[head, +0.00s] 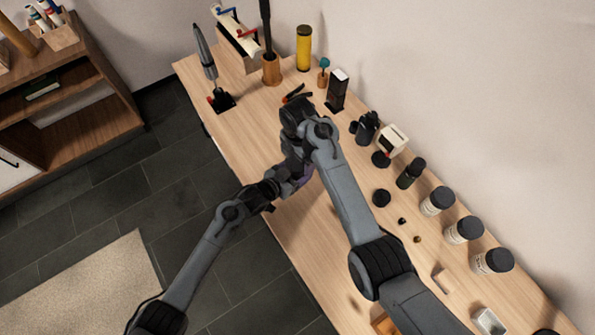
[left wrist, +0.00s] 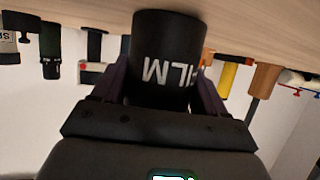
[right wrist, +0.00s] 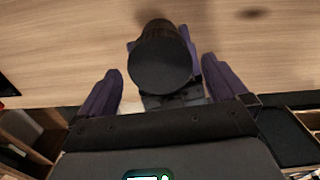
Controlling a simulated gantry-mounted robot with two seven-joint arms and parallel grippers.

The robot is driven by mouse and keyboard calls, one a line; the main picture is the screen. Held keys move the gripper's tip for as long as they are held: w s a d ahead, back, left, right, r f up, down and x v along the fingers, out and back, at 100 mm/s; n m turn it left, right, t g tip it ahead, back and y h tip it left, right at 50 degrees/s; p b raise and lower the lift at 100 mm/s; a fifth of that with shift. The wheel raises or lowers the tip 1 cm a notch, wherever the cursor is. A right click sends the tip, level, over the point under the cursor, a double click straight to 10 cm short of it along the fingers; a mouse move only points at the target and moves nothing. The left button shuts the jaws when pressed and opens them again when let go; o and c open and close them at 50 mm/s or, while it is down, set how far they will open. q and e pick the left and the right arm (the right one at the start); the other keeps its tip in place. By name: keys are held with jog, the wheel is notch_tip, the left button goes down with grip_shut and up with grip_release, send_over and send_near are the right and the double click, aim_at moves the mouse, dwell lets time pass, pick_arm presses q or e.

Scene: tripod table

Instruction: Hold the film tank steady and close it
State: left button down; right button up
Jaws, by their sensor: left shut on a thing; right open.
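The film tank (left wrist: 165,70) is a black cylinder with white FILM lettering, upside down in the left wrist view. My left gripper (left wrist: 162,88) is shut on its sides, with a purple finger on either side. In the right wrist view the tank's round black top (right wrist: 164,62) faces the camera; I cannot tell whether this is a seated lid. My right gripper (right wrist: 161,84) is open above the tank, its fingers apart on both sides and not visibly touching it. In the head view my arms hide the tank; a round black disc (head: 381,198) lies on the table.
The wooden table (head: 325,265) has several white bottles with black caps (head: 464,230) along its right edge. A dark bottle (head: 410,173), a black box (head: 337,91), a yellow cylinder (head: 304,48) and a standing tool (head: 206,58) are farther back. Small knobs (head: 402,221) lie near the disc.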

jog(key=shift+r, duration=0.9)
jog(key=shift+s+d+n, duration=0.15)
jog(key=shift+s+n, duration=0.2)
jog(key=shift+n, duration=0.15)
jog(key=shift+s+r+n, duration=0.15)
jog(key=shift+r+n, duration=0.15)
jog(key=shift+n, duration=0.4)
jog(key=shift+r+n, duration=0.5)
jog(key=shift+r, duration=0.25)
jog(key=shift+w+r, duration=0.5)
jog(key=shift+r, duration=0.2)
